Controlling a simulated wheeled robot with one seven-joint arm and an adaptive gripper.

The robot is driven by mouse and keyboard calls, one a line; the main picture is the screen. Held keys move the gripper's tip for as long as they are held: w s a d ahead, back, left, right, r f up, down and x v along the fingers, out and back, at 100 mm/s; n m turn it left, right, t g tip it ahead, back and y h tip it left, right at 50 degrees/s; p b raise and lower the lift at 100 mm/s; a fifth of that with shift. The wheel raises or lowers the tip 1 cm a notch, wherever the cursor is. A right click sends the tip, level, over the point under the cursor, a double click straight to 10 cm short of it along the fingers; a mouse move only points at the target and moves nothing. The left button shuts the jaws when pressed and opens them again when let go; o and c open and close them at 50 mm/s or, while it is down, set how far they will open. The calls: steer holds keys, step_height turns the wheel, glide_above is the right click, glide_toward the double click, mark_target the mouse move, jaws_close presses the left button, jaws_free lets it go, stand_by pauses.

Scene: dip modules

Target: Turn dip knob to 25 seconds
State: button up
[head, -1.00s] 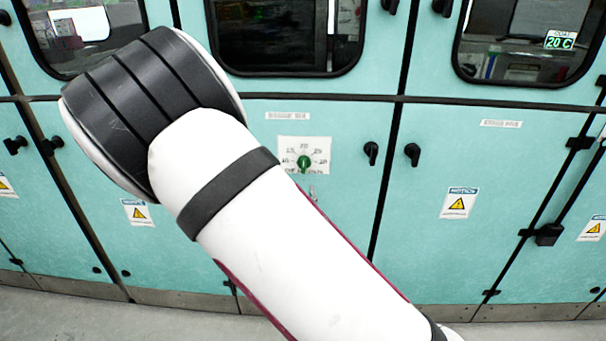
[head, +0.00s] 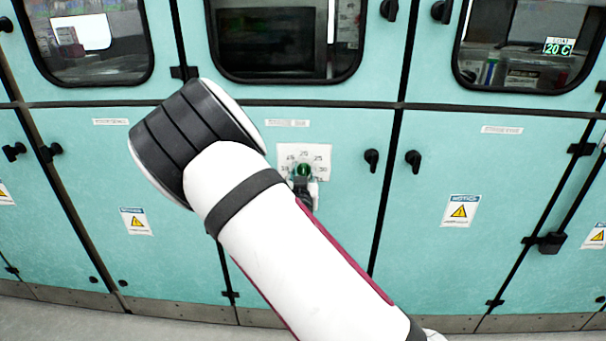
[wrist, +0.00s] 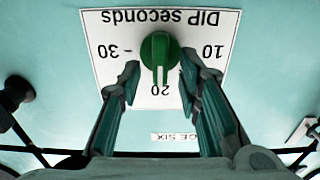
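The green dip knob (wrist: 158,55) sits on a white dial plate (wrist: 105,24) and appears upside down in the wrist view. Its ridge lines up with the 20 mark; 10 is at the right and 30 at the left. The knob also shows in the head view (head: 303,169). My gripper (wrist: 160,74) is open, with one fingertip on each side of the knob's lower part. Small gaps seem to show between fingertips and knob, though contact is hard to judge. The fingers cover the marks between 10, 20 and 30. In the head view my gripper (head: 303,187) covers the dial's lower part.
The dial is on a flat teal cabinet door (head: 335,230). Black door handles (head: 371,160) stick out right of the dial, with another (head: 413,160) beyond. Windows (head: 285,45) lie above. The door surface around the dial is mostly clear.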

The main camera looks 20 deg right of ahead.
steer(key=shift+w+d, duration=0.1)
steer(key=shift+w, duration=0.2)
jaws_close()
steer(key=shift+d+m+b, duration=0.1)
steer(key=shift+m+b, duration=0.2)
steer(key=shift+m, duration=0.1)
steer(key=m+b, duration=0.3)
steer(key=shift+d+f, duration=0.15)
steer(key=shift+d, duration=0.05)
steer(key=m+b, duration=0.5)
steer(key=shift+s+d+b, duration=0.1)
steer(key=shift+d+b, duration=0.05)
steer(key=shift+b, duration=0.15)
